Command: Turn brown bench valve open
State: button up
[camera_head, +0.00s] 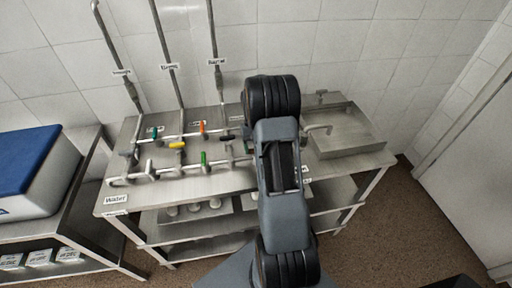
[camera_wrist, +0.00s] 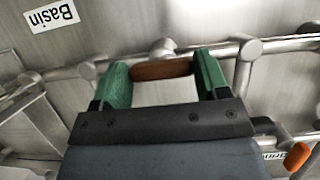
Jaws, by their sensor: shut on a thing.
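The brown valve handle (camera_wrist: 162,70) shows in the wrist view as a short bar close under a steel pipe of the bench. My gripper (camera_wrist: 160,75) has a green finger at each end of this bar and is shut on it. The handle looks roughly in line with the pipe behind it. In the head view my arm covers the right part of the pipework, and I cannot make out the brown handle or my fingertips there.
The steel bench (camera_head: 178,190) carries other valves close by: orange (camera_head: 202,127), yellow (camera_head: 177,145) and green (camera_head: 203,159). Upright pipes (camera_head: 168,60) stand at the back. A steel basin (camera_head: 345,135) is at the right. A blue-topped box (camera_head: 28,160) stands at the left.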

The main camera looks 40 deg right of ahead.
jog(key=o, duration=0.9)
jog(key=shift+o, duration=0.2)
jog(key=b+v, duration=0.1)
jog(key=v, duration=1.3)
jog(key=shift+a, duration=0.15)
